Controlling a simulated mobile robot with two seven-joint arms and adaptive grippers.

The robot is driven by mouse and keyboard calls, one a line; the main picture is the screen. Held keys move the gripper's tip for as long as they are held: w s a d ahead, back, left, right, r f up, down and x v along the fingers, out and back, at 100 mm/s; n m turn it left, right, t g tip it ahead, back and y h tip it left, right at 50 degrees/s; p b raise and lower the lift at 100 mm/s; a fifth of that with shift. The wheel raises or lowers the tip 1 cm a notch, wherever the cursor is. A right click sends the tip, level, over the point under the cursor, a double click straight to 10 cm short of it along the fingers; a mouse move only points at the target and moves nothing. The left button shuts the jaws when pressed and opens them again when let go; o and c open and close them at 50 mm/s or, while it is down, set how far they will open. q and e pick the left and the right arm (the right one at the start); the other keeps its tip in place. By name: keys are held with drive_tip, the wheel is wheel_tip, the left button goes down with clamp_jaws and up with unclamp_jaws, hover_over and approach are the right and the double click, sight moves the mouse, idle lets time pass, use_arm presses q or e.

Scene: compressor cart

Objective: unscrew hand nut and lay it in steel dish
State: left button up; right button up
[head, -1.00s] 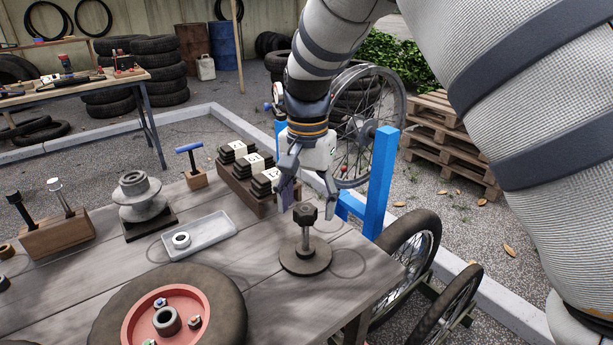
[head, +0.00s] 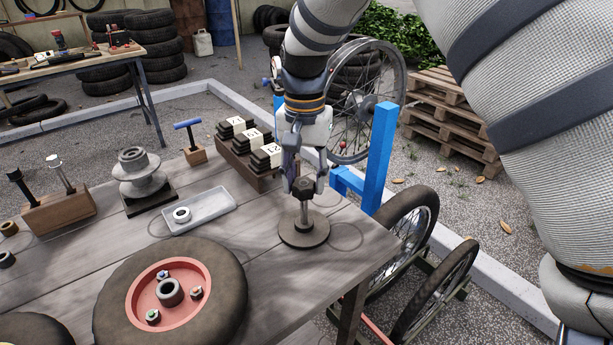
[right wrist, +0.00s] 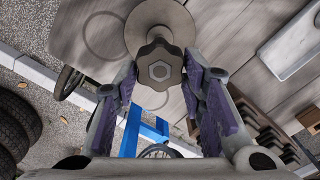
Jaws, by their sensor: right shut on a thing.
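The hand nut (head: 304,187) is a dark, lobed knob on top of an upright threaded post. The post rises from a round base (head: 304,231) near the table's right edge. My right gripper (head: 305,182) is shut on the nut from behind and above. In the right wrist view the nut (right wrist: 159,69) sits between the purple-padded fingertips, with a hexagon at its centre. The steel dish (head: 213,208) is a shallow grey tray left of the post, with a small ring lying in it. The dish also shows in the right wrist view (right wrist: 288,35). My left gripper is out of view.
A wheel with a red hub (head: 180,322) lies in front of the dish. A wooden block with black-and-white pieces (head: 240,171) stands behind it. A spool-like part (head: 137,178) is to the left. A blue stand (head: 379,165) with a spoked wheel is beyond the table.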

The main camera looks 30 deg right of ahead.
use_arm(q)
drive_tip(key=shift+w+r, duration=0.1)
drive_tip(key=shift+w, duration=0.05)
use_arm(e)
drive_tip(key=shift+n, duration=0.4)
drive_tip(key=shift+a+r+n, duration=0.1)
drive_tip(key=shift+n, duration=0.7)
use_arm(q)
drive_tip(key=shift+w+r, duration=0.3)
use_arm(e)
drive_tip(key=shift+n, duration=0.4)
